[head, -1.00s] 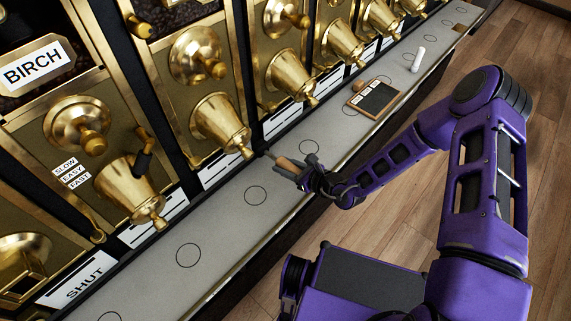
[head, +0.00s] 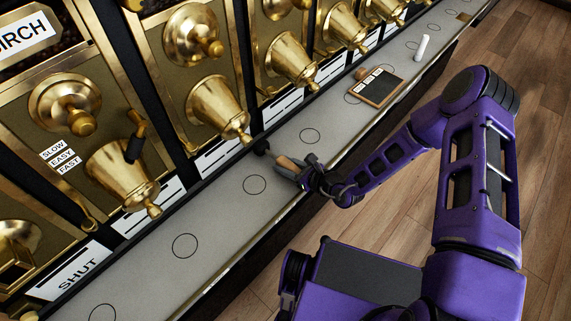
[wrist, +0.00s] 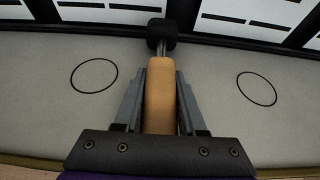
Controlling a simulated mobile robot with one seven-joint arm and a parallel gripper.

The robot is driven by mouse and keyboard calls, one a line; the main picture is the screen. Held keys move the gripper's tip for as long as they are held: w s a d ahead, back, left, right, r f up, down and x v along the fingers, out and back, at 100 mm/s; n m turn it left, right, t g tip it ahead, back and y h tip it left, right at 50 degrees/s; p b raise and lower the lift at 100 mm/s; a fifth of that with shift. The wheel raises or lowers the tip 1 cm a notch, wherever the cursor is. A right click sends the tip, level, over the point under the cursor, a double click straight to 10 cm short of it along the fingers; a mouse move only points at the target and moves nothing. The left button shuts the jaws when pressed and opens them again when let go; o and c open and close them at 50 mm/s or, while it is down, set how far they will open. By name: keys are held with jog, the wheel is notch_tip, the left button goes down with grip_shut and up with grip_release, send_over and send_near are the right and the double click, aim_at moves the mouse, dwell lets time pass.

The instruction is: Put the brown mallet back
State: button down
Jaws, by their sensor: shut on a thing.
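My gripper (head: 300,172) is shut on the wooden handle of the brown mallet (head: 285,163). In the wrist view the mallet's tan handle (wrist: 160,95) lies between the two grey fingers of my gripper (wrist: 160,100). Its dark head (wrist: 162,32) points away from the gripper, toward the foot of the bins. The mallet is held low over the grey counter ledge. Whether its head touches the ledge or the bin front I cannot tell.
Gold gravity bins with bell-shaped spouts (head: 216,106) overhang the back of the ledge (head: 215,205). The ledge has several printed circles. The near ledge is clear.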

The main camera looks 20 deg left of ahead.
jog(key=shift+f+b, duration=0.4)
jog(key=shift+f, duration=0.15)
jog(key=shift+c, duration=2)
grip_release()
jog(key=p+v, duration=0.2)
jog(key=v, duration=1.5)
jog(key=shift+s+d, duration=0.2)
